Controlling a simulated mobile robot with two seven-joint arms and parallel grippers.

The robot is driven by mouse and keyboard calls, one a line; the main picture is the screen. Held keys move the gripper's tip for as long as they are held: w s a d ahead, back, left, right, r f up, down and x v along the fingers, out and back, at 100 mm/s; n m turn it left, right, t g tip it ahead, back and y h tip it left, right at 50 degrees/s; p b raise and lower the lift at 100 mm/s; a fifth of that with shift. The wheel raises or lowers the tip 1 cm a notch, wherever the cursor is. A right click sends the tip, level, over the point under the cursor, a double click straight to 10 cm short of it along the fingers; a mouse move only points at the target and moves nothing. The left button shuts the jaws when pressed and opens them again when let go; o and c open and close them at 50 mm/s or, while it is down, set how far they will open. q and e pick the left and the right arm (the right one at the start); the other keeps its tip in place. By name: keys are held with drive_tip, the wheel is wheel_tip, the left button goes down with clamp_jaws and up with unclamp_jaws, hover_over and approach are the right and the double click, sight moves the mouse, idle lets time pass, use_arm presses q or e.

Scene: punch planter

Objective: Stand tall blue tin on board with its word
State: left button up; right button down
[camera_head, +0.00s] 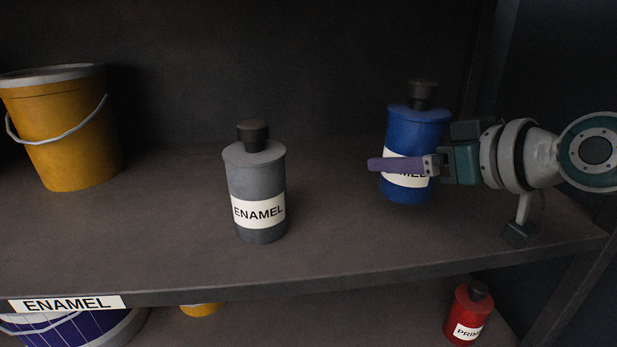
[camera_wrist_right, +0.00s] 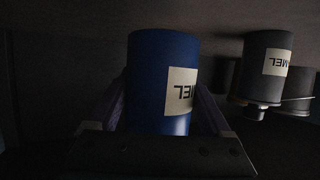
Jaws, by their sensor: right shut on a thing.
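The tall blue tin (camera_head: 411,130) has a dark cap and a white label, partly covered by a finger, ending in "MEL". It is upright over the right part of the upper shelf board (camera_head: 330,220). I cannot tell whether its base touches the board. A strip reading "ENAMEL" (camera_head: 67,304) is on this board's front edge at the left. My right gripper (camera_head: 400,165) comes in from the right and is shut on the blue tin. The right wrist view shows the blue tin (camera_wrist_right: 160,75) between the purple fingers, its label upside down. My left gripper is not in view.
A grey tin (camera_head: 256,180) labelled ENAMEL stands mid-board, left of the blue tin with a gap between. A yellow bucket (camera_head: 60,130) stands at the back left. A red tin (camera_head: 469,305) and a purple-blue bucket (camera_head: 85,332) are on the level below.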

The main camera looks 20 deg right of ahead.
wheel_tip(320, 180, down, 4)
drive_tip(key=shift+f+b, duration=0.1)
drive_tip(key=shift+b, duration=0.7)
drive_tip(key=shift+w, duration=0.1)
